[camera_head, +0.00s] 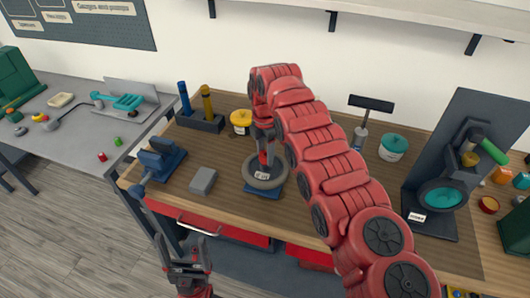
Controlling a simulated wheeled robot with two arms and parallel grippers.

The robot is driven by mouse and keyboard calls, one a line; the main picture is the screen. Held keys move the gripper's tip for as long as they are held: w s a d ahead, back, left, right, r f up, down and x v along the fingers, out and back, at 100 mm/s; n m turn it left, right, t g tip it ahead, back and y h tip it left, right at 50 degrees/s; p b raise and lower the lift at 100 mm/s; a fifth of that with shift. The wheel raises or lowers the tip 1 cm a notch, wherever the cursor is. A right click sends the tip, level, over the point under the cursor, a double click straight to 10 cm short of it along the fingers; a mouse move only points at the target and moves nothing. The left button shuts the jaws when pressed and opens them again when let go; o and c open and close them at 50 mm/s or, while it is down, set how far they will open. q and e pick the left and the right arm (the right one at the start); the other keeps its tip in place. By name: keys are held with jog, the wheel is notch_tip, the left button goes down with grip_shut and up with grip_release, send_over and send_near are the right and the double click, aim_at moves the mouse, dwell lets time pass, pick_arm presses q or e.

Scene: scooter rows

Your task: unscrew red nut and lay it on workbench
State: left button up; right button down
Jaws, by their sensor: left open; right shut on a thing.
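A grey wheel (250,178) lies flat on a blue stand (262,193) on the wooden workbench (222,165). My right gripper (265,163) reaches down to the wheel's hub from above. It is shut on the red nut there, which the fingers and their matching red colour largely hide. I cannot tell how far the nut is along its thread. My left gripper (185,250) is open and empty, low in front of the bench's front edge.
A grey block (203,181) and a blue vise (160,162) stand left of the wheel. A yellow pot (241,122) and a tool holder (201,123) stand behind. A teal-lidded jar (393,147) and dark stand (430,215) are right. Some bench between block and holder is bare.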

jog(key=n, duration=0.2)
jog(key=shift+w+d+n, duration=0.1)
jog(key=shift+n, duration=0.3)
jog(key=c, duration=0.6)
grip_release()
jog(key=o, duration=0.4)
jog(key=shift+w, duration=0.15)
